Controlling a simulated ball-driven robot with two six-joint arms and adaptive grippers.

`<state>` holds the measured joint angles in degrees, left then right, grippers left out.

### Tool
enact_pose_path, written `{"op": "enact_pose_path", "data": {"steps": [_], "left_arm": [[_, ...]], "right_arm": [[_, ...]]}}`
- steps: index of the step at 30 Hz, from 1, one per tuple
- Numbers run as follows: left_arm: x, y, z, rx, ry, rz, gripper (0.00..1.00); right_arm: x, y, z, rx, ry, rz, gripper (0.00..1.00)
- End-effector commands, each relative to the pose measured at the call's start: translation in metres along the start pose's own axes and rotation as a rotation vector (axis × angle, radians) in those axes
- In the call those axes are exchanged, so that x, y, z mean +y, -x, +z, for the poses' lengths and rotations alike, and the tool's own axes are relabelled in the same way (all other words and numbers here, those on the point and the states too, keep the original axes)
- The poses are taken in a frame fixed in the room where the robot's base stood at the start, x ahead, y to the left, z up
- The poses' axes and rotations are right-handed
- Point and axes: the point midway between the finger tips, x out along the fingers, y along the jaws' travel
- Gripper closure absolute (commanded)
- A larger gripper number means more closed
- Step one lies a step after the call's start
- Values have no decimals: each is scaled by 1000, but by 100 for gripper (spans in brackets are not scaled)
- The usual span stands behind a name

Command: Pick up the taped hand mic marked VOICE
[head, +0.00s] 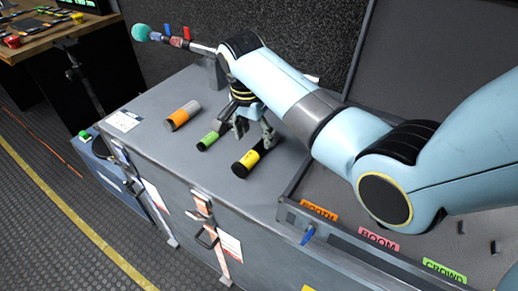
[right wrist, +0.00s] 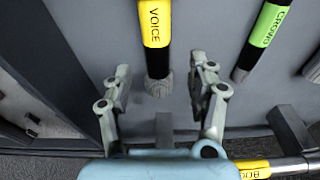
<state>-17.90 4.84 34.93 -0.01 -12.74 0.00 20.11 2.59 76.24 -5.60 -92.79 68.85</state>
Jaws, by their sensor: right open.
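The VOICE mic (right wrist: 157,28) has a yellow tape band on a dark body with a grey end. In the right wrist view its grey end lies between my open right fingers, with a gap on both sides. In the head view the yellow-banded mic (head: 249,162) lies on the grey case top, just in front of my right gripper (head: 254,132). My right gripper is open and empty, low over the case. My left gripper is not in view.
A green-taped mic marked CROWD (right wrist: 265,27) lies beside the yellow one. An orange-banded mic (head: 182,116) lies farther left on the case top (head: 150,105). A tray (head: 345,232) with BOOTH, BOOM and CROWD labels is at right. A teal-tipped pole (head: 140,32) shows behind.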

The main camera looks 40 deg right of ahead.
Motion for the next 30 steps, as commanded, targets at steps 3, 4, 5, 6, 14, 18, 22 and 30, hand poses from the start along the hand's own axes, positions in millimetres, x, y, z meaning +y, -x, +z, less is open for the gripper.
{"op": "enact_pose_path", "data": {"steps": [3,4,5,6,14,18,22,30], "left_arm": [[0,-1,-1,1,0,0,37],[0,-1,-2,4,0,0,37],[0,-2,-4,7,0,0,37],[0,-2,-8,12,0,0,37],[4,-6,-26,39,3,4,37],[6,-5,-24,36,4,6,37],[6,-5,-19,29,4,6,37],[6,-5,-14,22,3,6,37]], "right_arm": [[2,-13,-1,0,0,3,41],[4,-18,-1,-1,0,5,41],[4,-24,-1,0,0,4,41],[5,-30,-2,-1,0,5,41],[4,-53,-2,0,1,1,41],[4,-52,-2,0,1,0,41],[4,-52,-2,0,1,0,54],[4,-52,-1,0,1,0,90]]}}
